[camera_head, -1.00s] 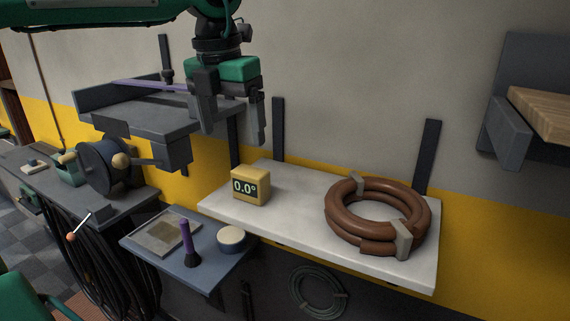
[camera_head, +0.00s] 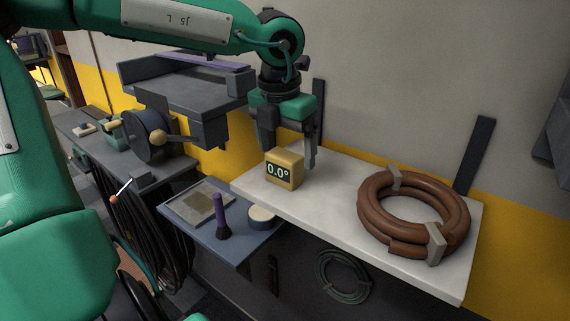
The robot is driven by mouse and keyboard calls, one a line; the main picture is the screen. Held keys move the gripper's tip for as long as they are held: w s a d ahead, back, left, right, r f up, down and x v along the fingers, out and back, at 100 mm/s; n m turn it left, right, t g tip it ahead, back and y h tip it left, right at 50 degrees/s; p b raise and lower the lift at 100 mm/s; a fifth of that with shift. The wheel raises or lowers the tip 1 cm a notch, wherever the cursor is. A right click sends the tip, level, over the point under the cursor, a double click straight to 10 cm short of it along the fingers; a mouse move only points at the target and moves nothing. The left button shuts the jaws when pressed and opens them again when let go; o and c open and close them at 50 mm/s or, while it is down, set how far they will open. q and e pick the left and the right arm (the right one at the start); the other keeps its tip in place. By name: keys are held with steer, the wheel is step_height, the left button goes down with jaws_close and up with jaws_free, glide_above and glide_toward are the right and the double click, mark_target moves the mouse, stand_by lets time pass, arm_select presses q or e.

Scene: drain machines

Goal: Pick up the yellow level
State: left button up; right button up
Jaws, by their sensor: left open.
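The yellow level (camera_head: 284,169) is a small box with a dark display reading 0.0°. It stands on the left part of the white shelf (camera_head: 330,212). My left gripper (camera_head: 288,152) is open and points down at the level, with one finger at its left rear and the other at its right rear. The level hides part of the gap between the fingers, and I cannot tell whether they touch it. My right gripper is not in view.
A coiled brown hose (camera_head: 375,220) with grey clips lies on the right of the white shelf. A dark grey bracketed tray (camera_head: 190,88) is at upper left.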

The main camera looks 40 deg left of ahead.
mark_target(284, 154)
arm_select(q)
step_height(284, 154, down, 3)
steer(key=shift+a+f+p, duration=0.1)
steer(key=shift+a+p, duration=0.05)
steer(key=shift+p, duration=0.75)
steer(key=shift+w+f, duration=0.15)
steer(key=shift+f, duration=0.55)
steer(key=shift+c, duration=0.5)
steer(key=shift+r, duration=0.1)
steer(key=c, duration=1.1)
